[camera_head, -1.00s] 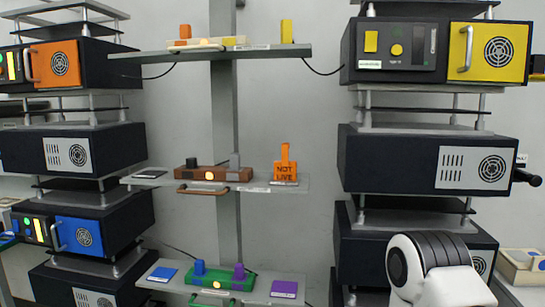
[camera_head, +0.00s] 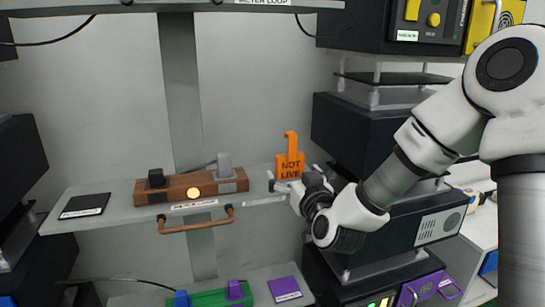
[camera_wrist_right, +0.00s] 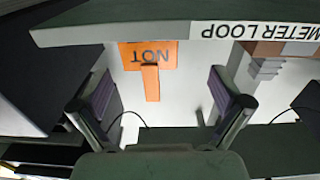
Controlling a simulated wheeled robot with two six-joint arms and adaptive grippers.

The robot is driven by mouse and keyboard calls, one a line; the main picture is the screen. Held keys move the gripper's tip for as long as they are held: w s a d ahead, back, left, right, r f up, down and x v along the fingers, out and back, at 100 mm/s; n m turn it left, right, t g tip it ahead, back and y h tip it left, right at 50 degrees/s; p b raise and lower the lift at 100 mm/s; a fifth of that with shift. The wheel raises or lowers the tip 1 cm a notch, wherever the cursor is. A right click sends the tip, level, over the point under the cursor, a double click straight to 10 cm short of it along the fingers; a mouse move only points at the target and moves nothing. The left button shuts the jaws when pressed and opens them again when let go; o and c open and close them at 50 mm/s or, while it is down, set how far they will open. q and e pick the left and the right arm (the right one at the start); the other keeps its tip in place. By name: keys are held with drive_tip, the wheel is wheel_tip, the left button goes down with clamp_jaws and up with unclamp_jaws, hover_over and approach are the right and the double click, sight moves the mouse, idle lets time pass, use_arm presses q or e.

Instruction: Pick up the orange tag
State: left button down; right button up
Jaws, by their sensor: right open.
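The orange tag (camera_head: 289,164), lettered "NOT LIVE" and with a hook on top, stands upright at the right end of the middle shelf (camera_head: 120,212). My right gripper (camera_head: 296,179) is at the front of the tag, low and close to the shelf edge. In the right wrist view, which is upside down, the gripper (camera_wrist_right: 162,95) is open, with the tag (camera_wrist_right: 150,60) showing between and beyond its two fingers. Part of the tag is hidden there by the shelf. I cannot tell whether a finger touches it. My left gripper is out of view.
A black plate (camera_head: 85,206) lies farther left. A copper handle (camera_head: 196,222) juts from the shelf front. Dark equipment boxes (camera_head: 365,130) stand close on the right.

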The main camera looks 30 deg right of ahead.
sight(291, 163)
drive_tip(key=w+d+p, duration=0.1)
drive_tip(key=w+d+r+p, duration=0.1)
drive_tip(key=shift+w+d+p, duration=0.3)
drive_tip(key=shift+w+p, duration=0.05)
drive_tip(key=shift+p, duration=0.05)
drive_tip(key=w, duration=0.2)
drive_tip(key=w+p, duration=0.1)
drive_tip(key=shift+f, duration=0.25)
drive_tip(key=shift+w+f, duration=0.15)
drive_tip(key=shift+w, duration=0.15)
drive_tip(key=shift+s, duration=0.2)
drive_tip(key=shift+c, duration=0.4)
drive_tip(key=shift+s+d, duration=0.1)
drive_tip(key=shift+d, duration=0.05)
drive_tip(key=c, duration=1.1)
